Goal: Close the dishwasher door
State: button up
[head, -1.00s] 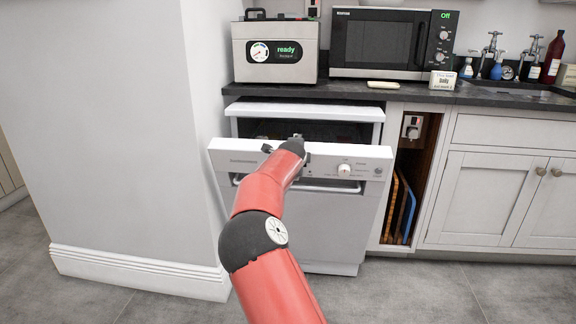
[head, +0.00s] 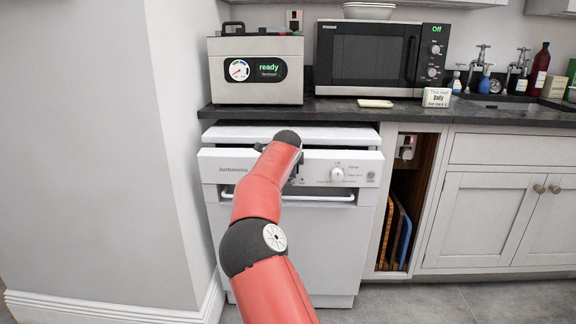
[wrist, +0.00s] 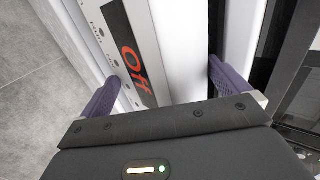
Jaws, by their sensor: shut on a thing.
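The white dishwasher door (head: 330,220) stands nearly upright in the head view, tilted slightly out. A narrow gap shows between its top edge and the white dishwasher body (head: 225,133) under the counter. My gripper (head: 281,152) is at the middle of the door's top edge, its fingers mostly hidden by my arm. In the wrist view my gripper (wrist: 166,75) has one purple finger on each side of the door's top edge (wrist: 182,55), shut on it. The door's control strip with a red "Off" display (wrist: 130,50) lies by the left finger.
A grey wall (head: 175,150) stands close on the left. The dark counter (head: 330,108) above holds a "ready" appliance (head: 255,70) and a microwave (head: 370,58). An open niche with boards (head: 402,225) and closed cabinets (head: 485,220) are on the right.

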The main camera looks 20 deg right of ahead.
jog(key=shift+d+f, duration=0.25)
jog(key=shift+f, duration=0.2)
jog(key=o, duration=0.7)
jog(key=shift+s, duration=0.1)
jog(key=shift+c, duration=1)
jog(key=shift+s+a+r, duration=0.2)
jog(key=shift+s+r, duration=0.05)
jog(key=shift+s, duration=0.05)
jog(key=v, duration=0.7)
jog(key=shift+a+r+b, duration=0.1)
jog(key=shift+r+b, duration=0.25)
jog(key=shift+b, duration=0.05)
jog(key=shift+c, duration=0.6)
